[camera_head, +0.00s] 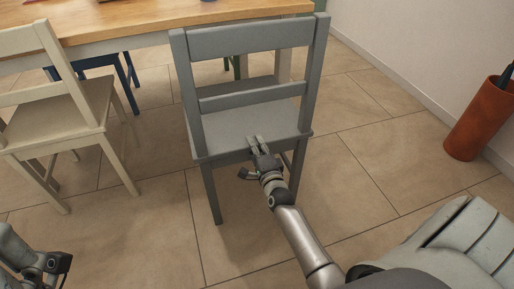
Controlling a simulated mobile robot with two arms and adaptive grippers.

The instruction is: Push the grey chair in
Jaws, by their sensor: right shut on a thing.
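The grey chair (240,128) stands upright on the floor with its back towards me, and its seat reaches towards the wooden table. My right gripper (256,142) is at the rear edge of the chair's seat, below the backrest slats, and is shut on that edge. The gripper's body hides a part of the seat edge and of the space under it. Part of my left arm's end (50,265) shows at the lower left, away from the chair.
The wooden table (150,18) is beyond the chair. A cream chair (60,120) stands to the left, and a blue chair (122,75) is behind it. A red-brown bin (477,125) stands by the white wall at the right. The tiled floor between the grey chair and the bin is free.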

